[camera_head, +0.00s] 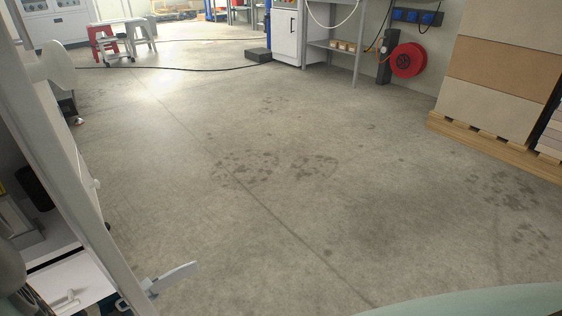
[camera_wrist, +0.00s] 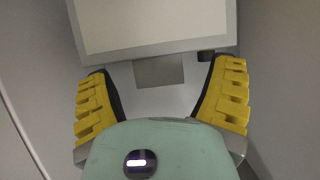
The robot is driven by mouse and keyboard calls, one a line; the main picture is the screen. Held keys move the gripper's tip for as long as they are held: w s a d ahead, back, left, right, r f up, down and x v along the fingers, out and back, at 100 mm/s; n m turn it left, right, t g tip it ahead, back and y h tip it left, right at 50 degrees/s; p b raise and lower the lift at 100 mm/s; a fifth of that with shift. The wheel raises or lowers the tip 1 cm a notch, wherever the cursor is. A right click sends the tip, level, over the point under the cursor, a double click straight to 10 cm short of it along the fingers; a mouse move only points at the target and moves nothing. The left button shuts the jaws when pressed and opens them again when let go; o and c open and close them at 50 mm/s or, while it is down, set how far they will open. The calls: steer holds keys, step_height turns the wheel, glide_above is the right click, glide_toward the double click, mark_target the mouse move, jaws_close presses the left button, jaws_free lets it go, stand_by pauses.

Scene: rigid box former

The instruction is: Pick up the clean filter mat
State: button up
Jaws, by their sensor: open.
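My gripper (camera_wrist: 163,67) shows in the wrist view with its two yellow ribbed fingers spread wide and nothing between them. Ahead of the fingertips is a pale flat rectangular panel (camera_wrist: 150,25) with a light frame, cut off by the top edge of the picture. A small grey square (camera_wrist: 158,71) sits just below its lower edge, between the fingers. I cannot tell whether the panel or the square has to do with the filter mat. No clean filter mat can be made out for sure in either view. My gripper is not seen in the head view.
The concrete floor (camera_head: 270,190) is wide and clear. A pale machine frame (camera_head: 62,130) with an open white part (camera_head: 80,283) stands close at left. A pallet (camera_head: 490,150) with stacked boards is at right. A red hose reel (camera_head: 407,60) and stools (camera_head: 103,42) stand farther back.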

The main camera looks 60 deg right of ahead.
steer(key=shift+w+d, duration=0.25)
steer(key=shift+c, duration=0.3)
steer(key=shift+a, duration=0.15)
steer(key=c, duration=1.4)
